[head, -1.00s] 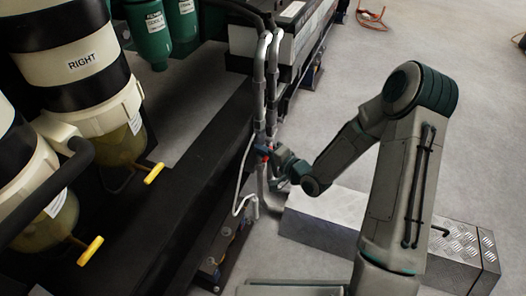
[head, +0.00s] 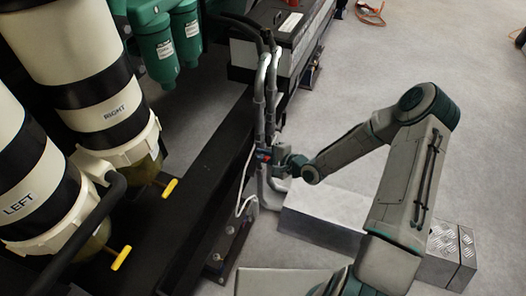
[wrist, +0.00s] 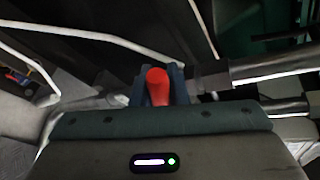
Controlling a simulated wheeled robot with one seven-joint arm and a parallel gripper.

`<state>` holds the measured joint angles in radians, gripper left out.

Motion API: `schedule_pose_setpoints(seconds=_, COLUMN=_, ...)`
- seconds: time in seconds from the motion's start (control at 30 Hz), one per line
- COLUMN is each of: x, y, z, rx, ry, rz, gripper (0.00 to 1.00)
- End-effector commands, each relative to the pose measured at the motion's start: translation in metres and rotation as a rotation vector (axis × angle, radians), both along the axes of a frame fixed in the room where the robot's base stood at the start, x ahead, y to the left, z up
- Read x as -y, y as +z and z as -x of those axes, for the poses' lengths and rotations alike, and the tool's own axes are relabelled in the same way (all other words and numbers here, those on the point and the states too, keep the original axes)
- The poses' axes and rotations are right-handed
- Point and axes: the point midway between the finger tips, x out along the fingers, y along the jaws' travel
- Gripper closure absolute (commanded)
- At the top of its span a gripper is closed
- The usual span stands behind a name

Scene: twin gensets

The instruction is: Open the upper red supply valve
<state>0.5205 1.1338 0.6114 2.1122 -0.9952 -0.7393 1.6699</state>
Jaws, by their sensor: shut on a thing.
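The red valve handle (wrist: 157,85) shows in the wrist view, upright between the two dark blue fingers of my gripper (wrist: 161,88). The fingers are shut on it from both sides. In the head view my gripper (head: 268,154) is at the grey vertical pipes (head: 261,110), beside the black frame rail. Only a small spot of red and blue shows there. The valve body is mostly hidden by the gripper, and I cannot tell the handle's exact angle or whether this is the upper valve.
Two white canisters labelled LEFT (head: 30,195) and RIGHT (head: 105,110) stand at the left, with yellow handles (head: 170,188) below. Green filters (head: 185,35) are behind. A metal tread-plate step (head: 325,215) lies under my arm. Open floor is at the right.

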Motion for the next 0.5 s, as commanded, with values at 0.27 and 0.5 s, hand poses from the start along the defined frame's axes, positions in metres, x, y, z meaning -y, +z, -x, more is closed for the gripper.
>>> schedule_pose_setpoints(seconds=0.27, x=0.0011, y=0.0029, z=-0.0017, rx=-0.039, ry=-0.002, rz=-0.015, gripper=1.0)
schedule_pose_setpoints(seconds=0.5, x=0.0012, y=0.0022, z=-0.0018, rx=-0.04, ry=-0.002, rz=-0.015, gripper=1.0)
